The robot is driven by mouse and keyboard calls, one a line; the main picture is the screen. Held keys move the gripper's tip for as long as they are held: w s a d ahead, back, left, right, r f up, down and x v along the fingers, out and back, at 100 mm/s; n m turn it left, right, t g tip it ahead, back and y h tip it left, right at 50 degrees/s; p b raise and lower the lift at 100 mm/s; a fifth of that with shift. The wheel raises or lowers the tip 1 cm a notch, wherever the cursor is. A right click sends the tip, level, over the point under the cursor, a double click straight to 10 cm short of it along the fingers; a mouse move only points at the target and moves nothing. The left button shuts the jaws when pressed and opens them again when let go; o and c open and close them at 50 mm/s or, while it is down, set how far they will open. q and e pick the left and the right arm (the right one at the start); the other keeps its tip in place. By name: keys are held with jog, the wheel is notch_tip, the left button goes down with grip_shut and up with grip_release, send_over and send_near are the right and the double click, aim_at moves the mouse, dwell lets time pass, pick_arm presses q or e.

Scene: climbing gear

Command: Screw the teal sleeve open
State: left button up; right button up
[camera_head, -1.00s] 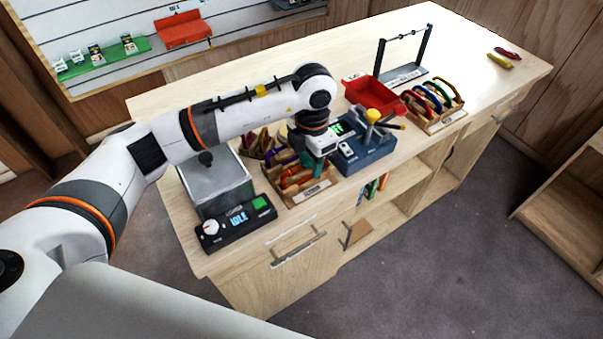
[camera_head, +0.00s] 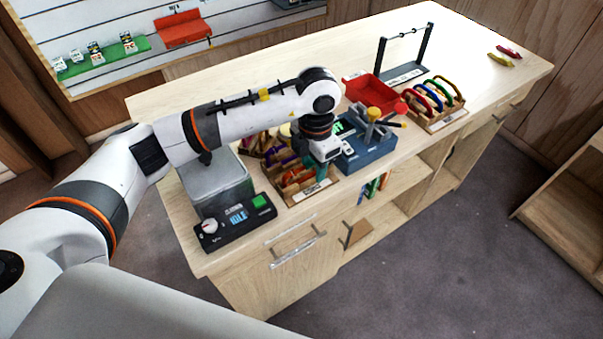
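My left gripper (camera_head: 322,166) points down over the front of the bench, above the right side of a wooden rack (camera_head: 296,198) of coloured gear. A small teal piece (camera_head: 322,172) shows right under the gripper's white body. I cannot tell whether it is the teal sleeve or part of the gripper, or whether the fingers are open or shut. A blue-grey fixture (camera_head: 372,157) stands just right of the gripper, with a grey upright part, a yellow piece and a red knob (camera_head: 400,107) on or by it. My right gripper is not in view.
A grey box (camera_head: 214,181) and a black panel reading IDLE (camera_head: 236,224) stand at the left. A red tray (camera_head: 374,92), a rack of coloured carabiners (camera_head: 432,121) and a dark stand frame (camera_head: 428,45) are farther right. The bench's far right is mostly clear.

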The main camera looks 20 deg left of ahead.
pick_arm(q)
jog(key=shift+f+b, duration=0.8)
jog(key=shift+f, duration=0.25)
jog(key=shift+w+a+b, duration=0.35)
jog(key=shift+w+a, duration=0.05)
jog(key=shift+a, duration=0.1)
jog(key=shift+w+a, duration=0.3)
jog(key=shift+a, duration=0.1)
jog(key=shift+r, duration=0.15)
jog(key=shift+s+d+r+p, duration=0.2)
jog(key=shift+r+p, duration=0.25)
jog(key=shift+r, duration=0.2)
jog(key=shift+s+d+r+p, duration=0.15)
jog(key=shift+r+p, duration=0.25)
jog(key=shift+r, duration=0.25)
